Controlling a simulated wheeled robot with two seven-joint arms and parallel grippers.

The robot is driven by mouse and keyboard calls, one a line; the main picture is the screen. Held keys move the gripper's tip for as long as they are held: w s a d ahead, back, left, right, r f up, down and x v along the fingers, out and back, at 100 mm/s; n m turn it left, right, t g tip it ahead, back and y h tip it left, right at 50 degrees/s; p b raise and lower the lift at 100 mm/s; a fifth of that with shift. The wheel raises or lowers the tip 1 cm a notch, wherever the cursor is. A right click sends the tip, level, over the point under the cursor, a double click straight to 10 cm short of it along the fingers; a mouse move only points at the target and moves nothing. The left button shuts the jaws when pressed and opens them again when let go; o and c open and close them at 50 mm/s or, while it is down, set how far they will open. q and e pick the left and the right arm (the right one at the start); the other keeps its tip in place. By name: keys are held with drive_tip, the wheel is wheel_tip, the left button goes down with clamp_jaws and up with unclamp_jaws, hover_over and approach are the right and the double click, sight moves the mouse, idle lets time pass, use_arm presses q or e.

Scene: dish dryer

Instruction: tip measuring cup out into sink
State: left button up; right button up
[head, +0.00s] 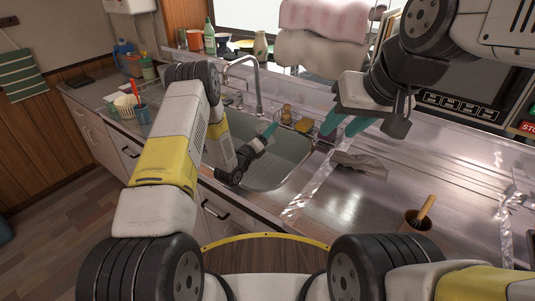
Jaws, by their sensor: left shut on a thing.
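The steel sink (288,170) is set into the counter in the middle of the head view. My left gripper (269,131) is over the sink, pointing toward its back side, with one teal finger showing. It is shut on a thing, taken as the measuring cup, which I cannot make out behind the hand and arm. The cup's tilt and contents cannot be seen. My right gripper (344,126) hangs above the counter right of the sink, its two teal fingers apart, open and with nothing visible between them.
The faucet (258,85) rises behind the sink, near my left arm. A yellow sponge (304,125) and a brown bottle (287,112) stand at the sink's back edge. A brown pot (416,222) with a wooden-handled tool stands nearer.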

use_arm(q)
drive_tip(key=shift+s+d+r+m+h, duration=0.1)
drive_tip(key=shift+r+m+h, duration=0.05)
drive_tip(key=shift+r+m, duration=0.2)
drive_tip(key=shift+s+d+r+m+h, duration=0.15)
drive_tip(key=shift+r+m, duration=0.1)
drive_tip(key=shift+r, duration=0.2)
drive_tip(key=shift+a+p, duration=0.15)
drive_tip(key=shift+p, duration=0.2)
idle(0.5)
